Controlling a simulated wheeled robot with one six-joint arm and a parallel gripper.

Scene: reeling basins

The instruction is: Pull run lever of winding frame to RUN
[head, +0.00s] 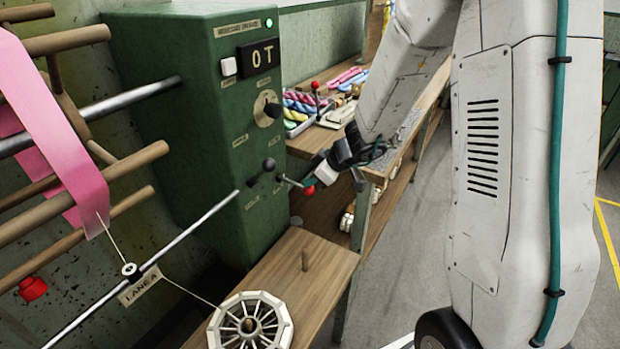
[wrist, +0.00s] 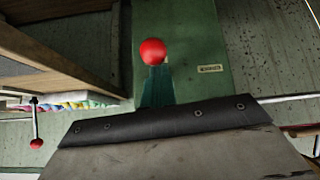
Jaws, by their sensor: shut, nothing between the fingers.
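The winding frame's green cabinet (head: 190,110) stands left of centre in the head view and fills the middle of the wrist view (wrist: 200,30). A lever with a red ball knob (head: 308,191) sticks out of its lower front. A red ball (wrist: 152,52) also shows in the wrist view, just beyond my fingertips. A black ball knob (head: 268,165) sits beside the red-knobbed lever. My gripper (head: 322,173) is shut and empty, close to the red knob; I cannot tell whether they touch. The lever's label is too small to read.
A metal rod (head: 150,262) runs toward the cabinet. Colourful skeins (head: 300,110) and another red-knobbed stick (head: 315,86) are on the bench behind. Open floor is at right.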

